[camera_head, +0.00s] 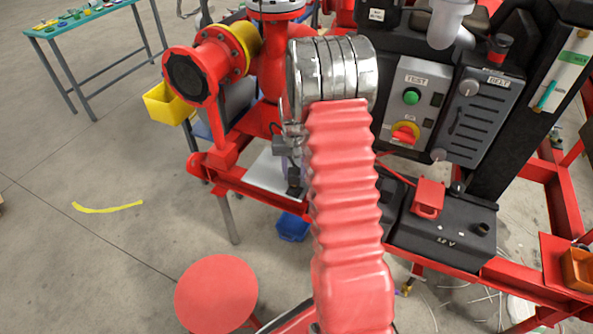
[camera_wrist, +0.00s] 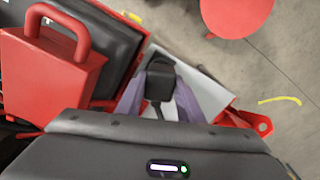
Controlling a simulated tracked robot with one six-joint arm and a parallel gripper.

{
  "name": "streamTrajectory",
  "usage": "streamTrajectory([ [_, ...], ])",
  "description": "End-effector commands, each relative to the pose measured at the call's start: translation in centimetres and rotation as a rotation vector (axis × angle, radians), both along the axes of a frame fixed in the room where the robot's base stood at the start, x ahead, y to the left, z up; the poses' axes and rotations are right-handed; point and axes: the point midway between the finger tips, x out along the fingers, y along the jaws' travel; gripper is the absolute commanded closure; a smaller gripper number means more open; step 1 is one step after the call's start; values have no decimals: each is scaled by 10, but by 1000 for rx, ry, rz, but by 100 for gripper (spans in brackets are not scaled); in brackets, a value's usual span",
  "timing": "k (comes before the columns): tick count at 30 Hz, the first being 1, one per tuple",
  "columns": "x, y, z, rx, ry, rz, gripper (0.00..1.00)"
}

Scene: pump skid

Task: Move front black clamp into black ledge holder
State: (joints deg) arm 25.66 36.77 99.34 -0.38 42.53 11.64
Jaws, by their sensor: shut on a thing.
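In the wrist view, a black clamp (camera_wrist: 160,82) sits between the two purple-grey fingers of my gripper (camera_wrist: 159,92), which is shut on it. Below the clamp in that view is a pale grey plate (camera_wrist: 206,80). In the head view, my gripper (camera_head: 289,148) is low beside the red sleeve of my arm, over the right part of the pale ledge plate (camera_head: 262,176). A small black piece (camera_head: 295,180) shows at its lower end, probably the clamp. My arm hides part of this area. I cannot make out the black ledge holder for certain.
A black battery box (camera_head: 440,235) with a red cover (camera_head: 428,197) stands right of my arm. The red skid frame (camera_head: 235,180) borders the plate. A blue bin (camera_head: 292,227) and a red round stool (camera_head: 216,294) are lower down. Open floor lies to the left.

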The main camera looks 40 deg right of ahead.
Motion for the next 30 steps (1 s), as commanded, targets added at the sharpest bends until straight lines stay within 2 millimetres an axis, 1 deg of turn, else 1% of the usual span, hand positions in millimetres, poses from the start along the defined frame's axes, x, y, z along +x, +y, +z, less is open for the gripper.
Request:
streamTrajectory([
  [30,0,0,-15,0,0,-1,96],
])
